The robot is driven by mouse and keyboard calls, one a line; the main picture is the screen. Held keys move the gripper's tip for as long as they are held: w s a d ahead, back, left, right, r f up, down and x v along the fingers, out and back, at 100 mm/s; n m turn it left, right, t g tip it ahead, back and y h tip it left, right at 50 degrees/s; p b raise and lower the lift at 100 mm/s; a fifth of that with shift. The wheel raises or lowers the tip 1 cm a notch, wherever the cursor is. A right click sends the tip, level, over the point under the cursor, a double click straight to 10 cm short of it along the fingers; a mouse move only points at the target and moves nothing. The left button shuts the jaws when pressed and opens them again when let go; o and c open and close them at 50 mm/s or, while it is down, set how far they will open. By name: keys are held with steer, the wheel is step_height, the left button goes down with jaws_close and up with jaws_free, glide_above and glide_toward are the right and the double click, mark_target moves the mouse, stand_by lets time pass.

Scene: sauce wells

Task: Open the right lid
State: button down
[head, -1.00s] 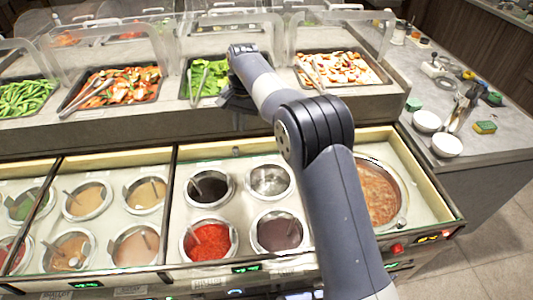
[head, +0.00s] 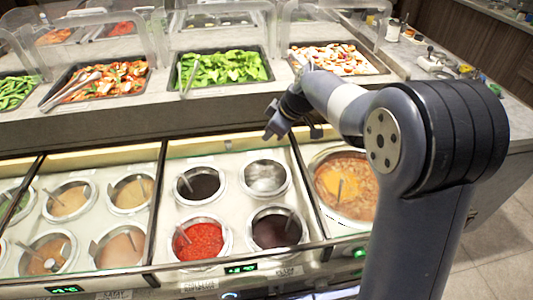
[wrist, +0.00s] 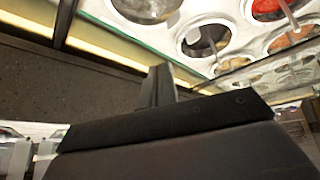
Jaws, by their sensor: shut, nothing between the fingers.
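The right section of the sauce counter holds one large round well (head: 345,190) of chunky orange-brown soup with a ladle. I see its contents plainly; a clear right lid is hard to make out, so I cannot tell its position. My gripper (head: 272,134) is shut and empty in the head view, over the rear edge of the counter, left of the large well and behind the middle wells. In the wrist view my gripper (wrist: 162,85) is a dark shape in the foreground. A greenish glass edge (wrist: 140,45) runs beside the wells there.
The middle section has several small wells, including red sauce (head: 200,239) and an empty-looking metal one (head: 265,178). Behind stands a raised shelf with trays of green leaves (head: 222,67) and sliced food (head: 340,58) under clear guards. My arm covers the counter's right end.

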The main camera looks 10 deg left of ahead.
mark_target(261, 141)
steer(key=s+d+f+n+t+b, duration=0.1)
steer(key=s+d+f+n+b, duration=0.1)
steer(key=s+d+n, duration=0.15)
steer(key=w+a+f+n+p, duration=0.1)
steer(key=w+a+f+p, duration=0.2)
steer(key=w+a+f, duration=0.2)
steer(key=shift+w+f+t, duration=0.4)
steer(key=shift+w+f, duration=0.95)
steer(key=shift+f, duration=0.1)
steer(key=shift+n, duration=0.25)
steer(key=shift+w+a+b, duration=0.15)
steer(key=shift+w+a, duration=0.1)
steer(key=shift+w, duration=0.5)
steer(key=shift+w+a+b, duration=0.1)
steer(key=shift+w+a, duration=0.15)
steer(key=shift+w, duration=0.5)
steer(key=shift+w+a+b, duration=0.15)
steer(key=shift+w+a, duration=0.1)
steer(key=shift+w, duration=0.5)
steer(key=shift+s, duration=0.1)
